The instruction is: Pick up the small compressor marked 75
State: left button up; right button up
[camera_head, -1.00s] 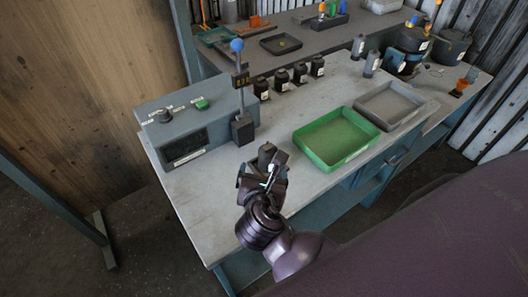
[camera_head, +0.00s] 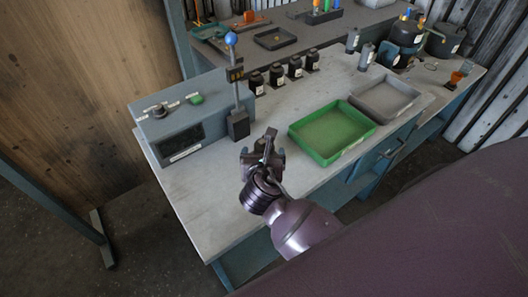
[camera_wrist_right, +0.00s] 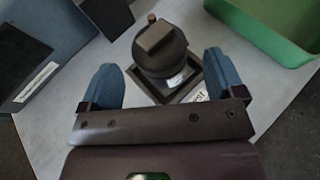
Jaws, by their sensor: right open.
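In the right wrist view a small dark compressor (camera_wrist_right: 160,48) with a block-shaped top sits on a square black stand (camera_wrist_right: 196,84) labelled "test". Its small white label is too blurred to read. My right gripper (camera_wrist_right: 166,78) is open, its two blue fingers on either side of the compressor and stand, with visible gaps. In the head view my right gripper (camera_head: 262,158) is over the bench front and largely hides this compressor. Several small black compressors (camera_head: 295,67) stand in a row at the back of the bench; their markings are unreadable. My left gripper is not in view.
A green tray (camera_head: 292,132) and a grey tray (camera_head: 419,100) lie right of my gripper. A grey control box (camera_head: 180,127) and a post with a blue ball (camera_head: 231,39) stand to the left. Larger compressors (camera_head: 405,37) stand at the back right. The front left bench is clear.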

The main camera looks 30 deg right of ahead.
jog(key=shift+x, duration=1.45)
jog(key=c, duration=1.2)
jog(key=shift+c, duration=0.9)
jog(key=shift+r, duration=0.1)
